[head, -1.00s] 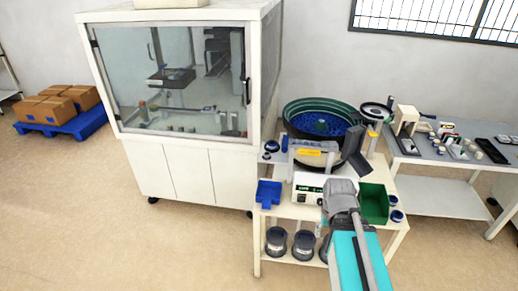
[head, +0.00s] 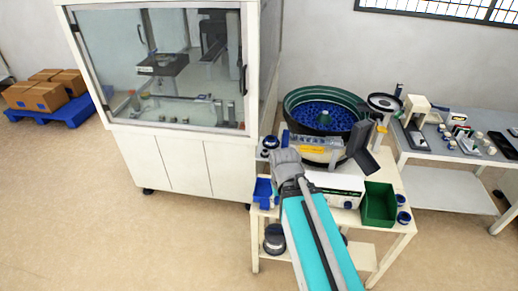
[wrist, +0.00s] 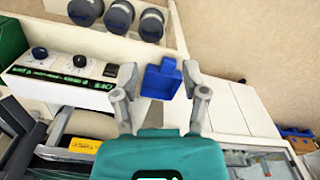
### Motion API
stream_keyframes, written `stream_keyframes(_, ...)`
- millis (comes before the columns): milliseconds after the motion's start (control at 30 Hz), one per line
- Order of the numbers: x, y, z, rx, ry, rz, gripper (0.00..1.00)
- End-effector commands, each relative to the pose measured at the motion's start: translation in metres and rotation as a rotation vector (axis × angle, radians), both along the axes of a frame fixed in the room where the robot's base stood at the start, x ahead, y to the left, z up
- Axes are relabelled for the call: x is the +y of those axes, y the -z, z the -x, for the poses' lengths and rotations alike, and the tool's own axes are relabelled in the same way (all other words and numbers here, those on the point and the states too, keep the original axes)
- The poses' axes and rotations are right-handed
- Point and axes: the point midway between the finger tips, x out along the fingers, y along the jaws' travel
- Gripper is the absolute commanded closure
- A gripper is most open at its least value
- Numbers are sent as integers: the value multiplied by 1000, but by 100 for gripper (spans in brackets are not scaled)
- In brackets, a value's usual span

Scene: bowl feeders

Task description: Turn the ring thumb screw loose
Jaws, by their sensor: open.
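I cannot make out the ring thumb screw in either view. The bowl feeder (head: 350,114), a green-rimmed bowl with a blue inside, stands at the back of the white bench. In front of it is a track unit with a yellow label (head: 312,150), which also shows at the lower left of the wrist view (wrist: 84,146). My gripper (wrist: 158,72) is open, its two fingers apart and nothing held between them. A blue bin (wrist: 160,82) shows beyond the fingertips.
The white control box (wrist: 70,73) with dark knobs lies left of my fingers. A green bin (head: 378,206) stands at the bench's right. Dark round containers (wrist: 118,16) sit on the lower shelf. The glazed cabinet (head: 180,165) closely flanks the bench.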

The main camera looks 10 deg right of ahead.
Motion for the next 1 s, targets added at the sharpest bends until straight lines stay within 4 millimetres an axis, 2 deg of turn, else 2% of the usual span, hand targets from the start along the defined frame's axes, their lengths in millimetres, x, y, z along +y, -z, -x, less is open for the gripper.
stream_keyframes(367, 0, 0, 0, 0, 0, 0, 43)
stream_keyframes(500, 0, 1, -1, 0, 4, 5, 21)
stream_keyframes(633, -1, 8, -8, 2, 25, 38, 21)
stream_keyframes(767, 4, 21, -22, 0, 85, 115, 21)
stream_keyframes(1000, -2, 51, -68, -63, 274, 374, 21)
